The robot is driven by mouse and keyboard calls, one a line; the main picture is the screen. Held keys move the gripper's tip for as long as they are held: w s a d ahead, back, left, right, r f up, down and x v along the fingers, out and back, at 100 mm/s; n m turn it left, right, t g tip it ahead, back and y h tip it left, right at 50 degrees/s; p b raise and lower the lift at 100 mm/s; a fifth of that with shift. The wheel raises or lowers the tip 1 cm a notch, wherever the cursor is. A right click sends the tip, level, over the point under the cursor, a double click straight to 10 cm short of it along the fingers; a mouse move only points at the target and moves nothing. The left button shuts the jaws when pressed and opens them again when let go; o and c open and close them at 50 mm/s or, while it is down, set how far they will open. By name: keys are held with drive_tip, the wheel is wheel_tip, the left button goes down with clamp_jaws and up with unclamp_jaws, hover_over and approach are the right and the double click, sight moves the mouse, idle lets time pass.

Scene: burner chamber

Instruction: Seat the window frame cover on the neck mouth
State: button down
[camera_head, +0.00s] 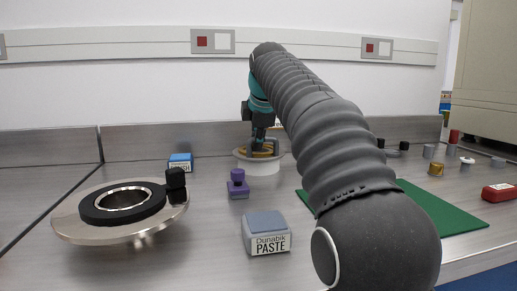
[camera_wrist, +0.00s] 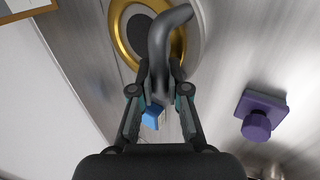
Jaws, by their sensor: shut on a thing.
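My gripper (camera_head: 259,140) is at the back middle of the bench, pointing down over a white round stand (camera_head: 262,167). In the wrist view my gripper (camera_wrist: 160,90) is shut on a dark grey curved handle (camera_wrist: 160,42). The handle reaches over a gold ring with a dark middle, apparently the window frame cover (camera_wrist: 121,42); the gold also shows at the stand's top (camera_head: 268,153). I cannot tell whether it touches the stand. At the left a wide steel flange bears a black ring around a bright round opening, apparently the neck mouth (camera_head: 96,213).
A black knobbed piece (camera_head: 176,186) sits on the flange's right side. A purple knobbed block (camera_head: 238,185), a grey paste box (camera_head: 266,232) and a blue box (camera_head: 180,162) stand between flange and arm. A green mat (camera_head: 440,212) and several small parts lie right.

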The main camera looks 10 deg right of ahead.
drive_tip(key=shift+r, duration=0.1)
drive_tip(key=shift+r, duration=0.8)
wheel_tip(320, 180, up, 3)
drive_tip(key=shift+s+d+f, duration=0.1)
drive_tip(key=shift+d, duration=0.05)
drive_tip(key=s+d+r, duration=0.6)
drive_tip(key=s+d, duration=0.1)
drive_tip(key=d, duration=0.1)
drive_tip(key=shift+s+d+r, duration=0.15)
drive_tip(key=shift+s+r, duration=0.15)
drive_tip(key=shift+s, duration=0.1)
